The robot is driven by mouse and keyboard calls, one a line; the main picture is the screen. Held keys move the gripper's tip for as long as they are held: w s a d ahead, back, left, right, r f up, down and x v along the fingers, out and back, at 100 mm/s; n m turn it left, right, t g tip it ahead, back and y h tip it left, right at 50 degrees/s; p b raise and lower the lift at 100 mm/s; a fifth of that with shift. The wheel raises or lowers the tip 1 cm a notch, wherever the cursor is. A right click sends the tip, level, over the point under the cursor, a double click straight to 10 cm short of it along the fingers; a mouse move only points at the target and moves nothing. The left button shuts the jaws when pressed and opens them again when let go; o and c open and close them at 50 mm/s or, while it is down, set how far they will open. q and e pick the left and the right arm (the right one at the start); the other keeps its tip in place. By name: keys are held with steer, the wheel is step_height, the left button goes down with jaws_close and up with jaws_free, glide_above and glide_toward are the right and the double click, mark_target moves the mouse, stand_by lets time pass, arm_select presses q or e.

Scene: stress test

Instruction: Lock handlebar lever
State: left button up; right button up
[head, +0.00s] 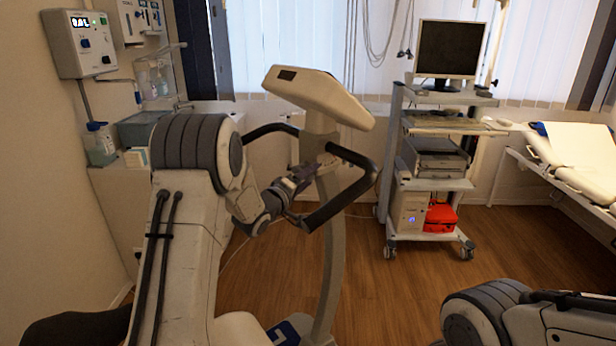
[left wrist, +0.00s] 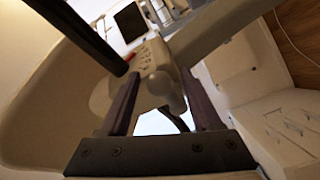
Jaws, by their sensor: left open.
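The exercise bike's dark handlebar (head: 345,198) loops out from its pale post (head: 330,245) below the console (head: 320,95). My left gripper (head: 312,172) is at the post, just under the console and beside the handlebar. In the left wrist view, the left gripper (left wrist: 160,80) is open, and a pale rounded knob (left wrist: 155,84), perhaps the lever, shows between its fingers. I cannot tell whether the fingers touch it. In the head view the lever is not clear behind my gripper. My right arm shows at lower right, but its gripper is out of view.
A wheeled cart (head: 395,160) with a monitor (head: 447,50) and a red bag (head: 441,216) stands behind the bike to the right. An examination bed (head: 560,170) is at far right. Wooden floor (head: 400,290) is clear in front of the cart.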

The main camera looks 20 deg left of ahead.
arm_select(q)
jaws_close()
stand_by(1.4)
